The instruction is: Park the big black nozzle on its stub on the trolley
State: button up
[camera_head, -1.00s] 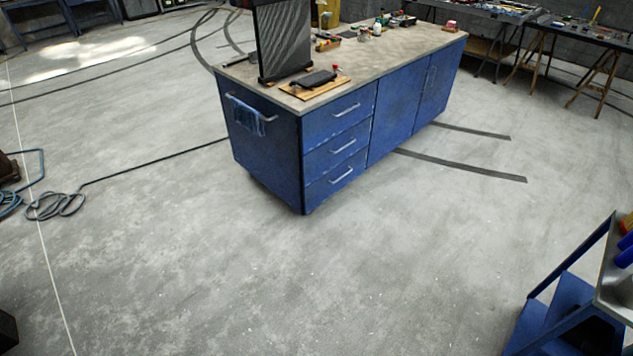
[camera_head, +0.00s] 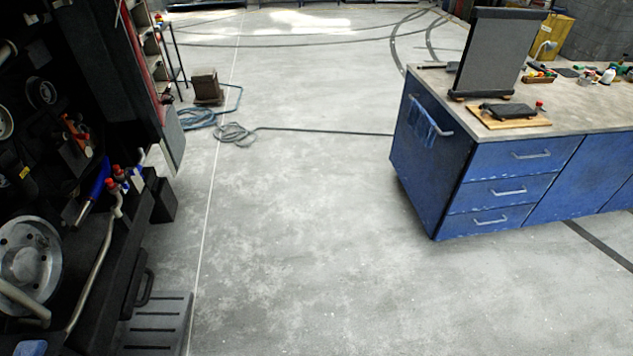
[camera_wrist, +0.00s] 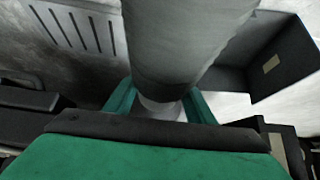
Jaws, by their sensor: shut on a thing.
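In the wrist view my gripper (camera_wrist: 160,97) has green fingers, shut on the narrow lower part of a thick, round, tapering piece, which I take to be the big nozzle (camera_wrist: 190,40). It looks grey in this light, and its top runs out of the picture. The head view shows neither my gripper nor the nozzle. I see no trolley or stub that I can make out in the current frames.
A dark machine bay with pipes (camera_head: 95,270) fills the left of the head view, with a slotted step (camera_head: 158,322) at its foot. A blue workbench (camera_head: 430,165) stands at right. Hose coils (camera_head: 235,135) lie on the floor behind. The concrete floor between is clear.

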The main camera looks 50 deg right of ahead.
jog(key=s+d, duration=0.4)
jog(key=d, duration=0.1)
jog(key=shift+d, duration=0.2)
dwell(0.7)
jog(key=shift+r, duration=0.1)
